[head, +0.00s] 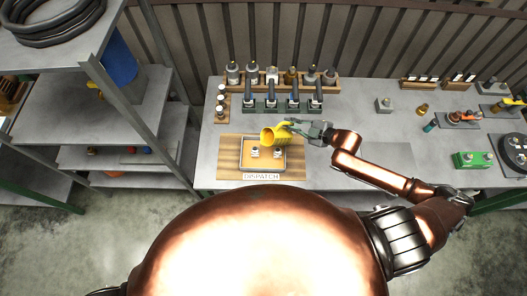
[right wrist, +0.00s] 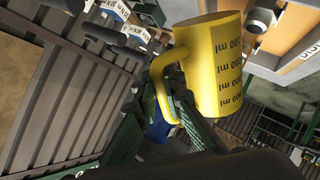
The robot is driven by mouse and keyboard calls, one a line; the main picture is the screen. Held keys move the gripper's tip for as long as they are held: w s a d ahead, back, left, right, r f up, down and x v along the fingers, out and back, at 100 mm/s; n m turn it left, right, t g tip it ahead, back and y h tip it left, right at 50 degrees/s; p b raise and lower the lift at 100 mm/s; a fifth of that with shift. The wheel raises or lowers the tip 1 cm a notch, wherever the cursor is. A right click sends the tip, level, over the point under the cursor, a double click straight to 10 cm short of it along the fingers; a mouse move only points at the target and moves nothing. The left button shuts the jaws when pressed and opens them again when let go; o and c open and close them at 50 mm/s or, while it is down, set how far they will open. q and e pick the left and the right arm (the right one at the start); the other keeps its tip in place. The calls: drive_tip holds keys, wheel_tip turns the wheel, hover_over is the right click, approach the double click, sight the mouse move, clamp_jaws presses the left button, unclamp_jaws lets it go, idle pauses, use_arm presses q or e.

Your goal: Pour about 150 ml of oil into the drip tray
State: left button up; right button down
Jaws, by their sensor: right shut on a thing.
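A yellow measuring jug (head: 272,135) with ml marks is over the back of the drip tray. My right gripper (head: 297,127) is shut on its handle, from the right. In the right wrist view the jug (right wrist: 218,65) shows its marked side, with the gripper's fingers (right wrist: 178,105) at the handle. The jug looks tilted in the head view, its mouth toward the left. The drip tray (head: 285,167) sits on a wooden board marked DISPATCH, with small pale parts standing in it. No oil stream can be made out. My left gripper is not in view.
Behind the tray stand a dark rack with several black-topped items (head: 281,106) and a wooden rack of bottles (head: 272,86). A green box (head: 473,160) and other parts lie at the right. The bench right of the tray is mostly clear.

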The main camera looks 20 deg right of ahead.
drive_tip(key=shift+s+a+r+n+h, duration=0.1)
drive_tip(key=shift+a+r+n+h, duration=0.3)
drive_tip(key=shift+a+n+h, duration=0.2)
idle(5.2)
drive_tip(key=shift+d+f, duration=0.15)
drive_tip(key=shift+d, duration=0.15)
drive_tip(key=shift+w+d+f+m+y+b, duration=0.25)
drive_tip(key=shift+d+f+m+y+b, duration=0.4)
drive_tip(key=shift+m+y, duration=0.3)
drive_tip(key=shift+d+r+m+y, duration=0.15)
drive_tip(key=shift+r+m+y, duration=0.1)
drive_tip(key=shift+r, duration=0.2)
drive_tip(key=shift+w+d+r+y+b, duration=0.1)
drive_tip(key=shift+d+r+y+b, duration=0.1)
drive_tip(key=shift+y+b, duration=0.15)
drive_tip(key=w+d+f+m+t+y+b, duration=0.1)
drive_tip(key=d+f+m+y+b, duration=0.2)
drive_tip(key=b, duration=0.8)
drive_tip(key=shift+d+f+m+t+y+b, duration=0.35)
drive_tip(key=shift+d+f+m, duration=0.45)
drive_tip(key=shift+f+m, duration=0.4)
drive_tip(key=shift+w+r, duration=0.1)
drive_tip(key=shift+r, duration=0.1)
